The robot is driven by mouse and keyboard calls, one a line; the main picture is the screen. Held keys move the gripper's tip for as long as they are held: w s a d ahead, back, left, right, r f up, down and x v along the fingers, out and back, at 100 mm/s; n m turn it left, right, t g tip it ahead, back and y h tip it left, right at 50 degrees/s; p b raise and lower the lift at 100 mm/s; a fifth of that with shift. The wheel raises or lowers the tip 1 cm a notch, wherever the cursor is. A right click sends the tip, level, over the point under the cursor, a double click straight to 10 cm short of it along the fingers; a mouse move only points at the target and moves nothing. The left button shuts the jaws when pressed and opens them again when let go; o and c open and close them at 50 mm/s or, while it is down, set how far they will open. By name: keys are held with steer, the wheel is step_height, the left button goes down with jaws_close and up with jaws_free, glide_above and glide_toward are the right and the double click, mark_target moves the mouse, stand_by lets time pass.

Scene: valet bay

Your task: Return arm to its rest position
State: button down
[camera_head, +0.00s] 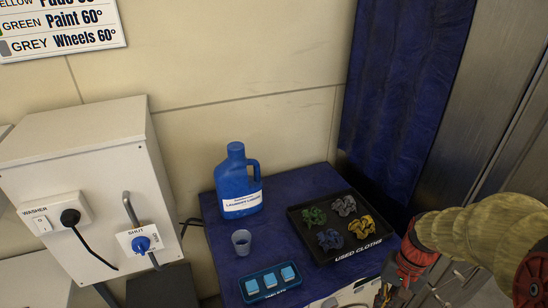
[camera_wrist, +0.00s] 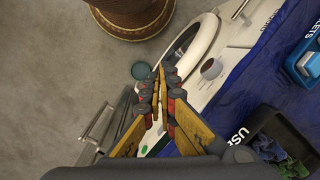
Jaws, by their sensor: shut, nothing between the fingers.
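My gripper (camera_head: 388,296) is at the lower right of the head view, in front of the right front corner of the blue-covered top, with the beige-sleeved arm reaching in from the right edge. In the wrist view my gripper (camera_wrist: 160,78) points down past the machine's front, its fingertips together and nothing between them. The white washing machine (camera_head: 357,293) shows only in part under the blue cover (camera_head: 222,262). Its round door (camera_wrist: 203,42) shows beyond the fingers in the wrist view.
On the cover stand a blue laundry jug (camera_head: 237,180), a clear cup (camera_head: 241,242), a tablet tray (camera_head: 247,294) and a black tray (camera_head: 378,252) of crumpled cloths. A white switch box (camera_head: 85,150) stands left. Grey floor (camera_wrist: 50,60) is open beside my gripper.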

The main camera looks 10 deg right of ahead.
steer(key=s+a+r+n+t+h, duration=0.1)
steer(key=a+r+n+t, duration=0.2)
steer(key=a+r, duration=0.3)
steer(key=s+a+r+n+t+h, duration=0.1)
steer(key=s+a+r+n+t, duration=0.1)
steer(key=a+r, duration=0.5)
step_height(320, 180, up, 6)
steer(key=shift+r+n+t+p, duration=0.2)
steer(key=shift+n+t+p, duration=0.15)
steer(key=shift+n+t, duration=0.5)
steer(key=shift+a, duration=0.1)
